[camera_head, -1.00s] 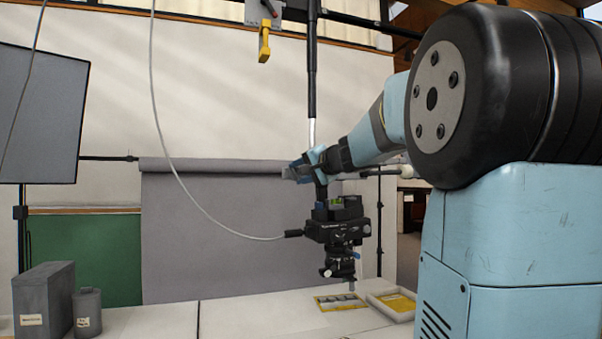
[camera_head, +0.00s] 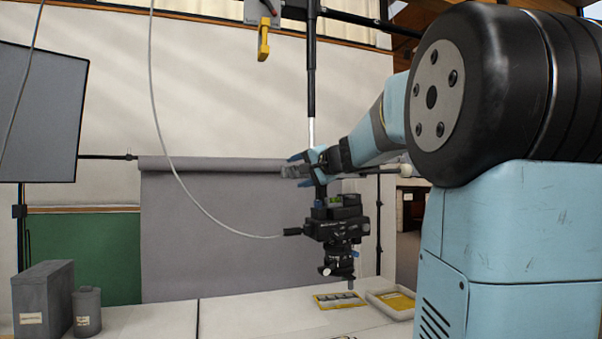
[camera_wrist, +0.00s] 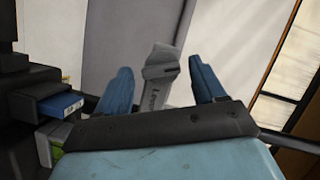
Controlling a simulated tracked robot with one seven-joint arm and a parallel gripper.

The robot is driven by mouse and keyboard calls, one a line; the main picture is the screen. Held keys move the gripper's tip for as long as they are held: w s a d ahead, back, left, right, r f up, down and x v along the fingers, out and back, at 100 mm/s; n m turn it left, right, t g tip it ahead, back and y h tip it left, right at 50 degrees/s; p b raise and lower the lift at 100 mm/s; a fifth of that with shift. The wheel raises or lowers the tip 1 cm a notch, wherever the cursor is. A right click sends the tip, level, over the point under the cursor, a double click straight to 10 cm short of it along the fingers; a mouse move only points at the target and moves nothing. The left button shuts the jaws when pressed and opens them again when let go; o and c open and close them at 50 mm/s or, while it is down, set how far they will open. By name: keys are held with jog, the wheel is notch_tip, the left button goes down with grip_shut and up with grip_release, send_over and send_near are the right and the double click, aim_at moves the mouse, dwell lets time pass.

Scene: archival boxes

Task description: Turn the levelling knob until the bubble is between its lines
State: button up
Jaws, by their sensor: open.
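My gripper (camera_head: 299,170) is open beside the black column head, with its blue fingers spread. In the wrist view, the gripper (camera_wrist: 162,85) has a grey piece with lettering that seems to start "Level" (camera_wrist: 160,78) between its fingers, perhaps the levelling knob. It looks clear of both fingers, but contact is hard to judge. The black camera mount (camera_head: 335,229) hangs below the gripper. A green bubble vial (camera_head: 334,201) sits on top of it and partly shows in the wrist view (camera_wrist: 56,148). The bubble and its lines are too small to read.
A grey cable (camera_head: 200,205) loops to the mount's left side. The table's middle is clear.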

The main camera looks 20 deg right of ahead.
jog(key=shift+s, duration=0.1)
jog(key=v, duration=1.3)
jog(key=shift+s, duration=0.3)
jog(key=s+a+f+n+g, duration=0.4)
jog(key=a+f, duration=0.6)
jog(key=s+a+f+n+g+h, duration=0.2)
jog(key=s+a+f+n+g, duration=0.1)
jog(key=s+f, duration=0.4)
jog(key=s+a+f+n+g+h, duration=0.2)
jog(key=s+f, duration=0.6)
jog(key=f, duration=0.6)
jog(key=shift+s+a+f+n+g, duration=0.3)
jog(key=shift+a+n+g, duration=0.2)
jog(key=shift+a+n, duration=0.3)
